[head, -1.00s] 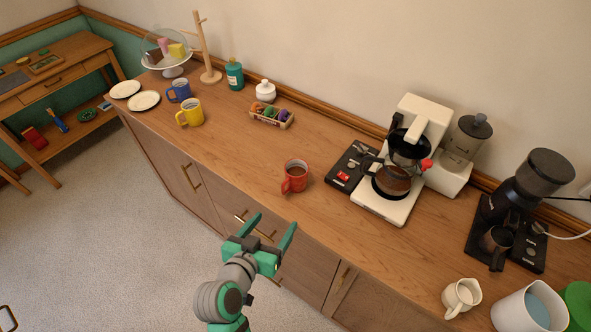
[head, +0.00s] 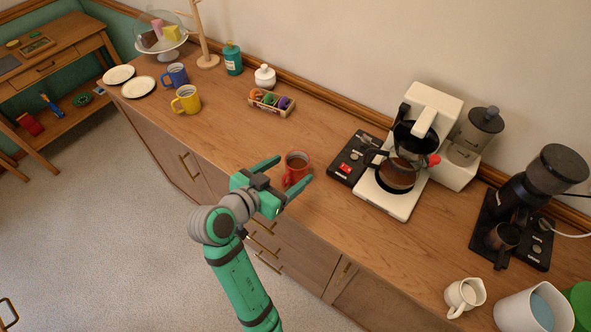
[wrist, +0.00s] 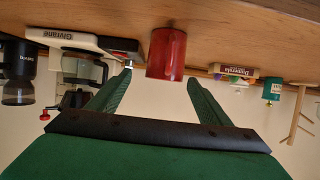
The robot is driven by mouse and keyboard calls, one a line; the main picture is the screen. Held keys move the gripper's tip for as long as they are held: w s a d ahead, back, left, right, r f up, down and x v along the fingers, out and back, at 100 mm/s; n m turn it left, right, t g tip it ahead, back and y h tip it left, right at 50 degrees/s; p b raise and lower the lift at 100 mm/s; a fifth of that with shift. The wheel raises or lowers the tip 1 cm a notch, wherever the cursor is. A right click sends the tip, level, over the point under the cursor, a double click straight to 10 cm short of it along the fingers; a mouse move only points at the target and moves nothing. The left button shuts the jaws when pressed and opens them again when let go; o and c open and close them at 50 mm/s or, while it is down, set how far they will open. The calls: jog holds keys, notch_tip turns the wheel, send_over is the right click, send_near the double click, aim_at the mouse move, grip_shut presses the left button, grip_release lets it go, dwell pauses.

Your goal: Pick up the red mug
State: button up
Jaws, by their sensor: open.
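The red mug (head: 296,167) stands upright on the wooden counter, holding something dark brown. My gripper (head: 290,171) is open at the counter's front edge. In the head view its two green fingers point at the mug, one on the left and one on the right. The wrist view is upside down. There the red mug (wrist: 167,54) shows between and just beyond the tips of my gripper (wrist: 160,85). I cannot tell whether the fingers touch it. The mug's handle is partly hidden by the finger in the head view.
A coffee maker (head: 421,125) with a glass pot stands right of the mug, beside a black tray (head: 350,165). A small crate (head: 271,102), a yellow mug (head: 187,100) and a blue mug (head: 175,76) stand to the left. The counter around the mug is clear.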

aim_at(303, 158)
jog(key=shift+a+x, duration=0.15)
jog(key=shift+x, duration=1.15)
jog(key=shift+a+x, duration=0.15)
jog(key=shift+x, duration=1.15)
jog(key=shift+w, duration=0.2)
jog(key=shift+c, duration=0.2)
jog(key=shift+a, duration=0.1)
jog(key=c, duration=1.3)
jog(key=shift+r, duration=0.15)
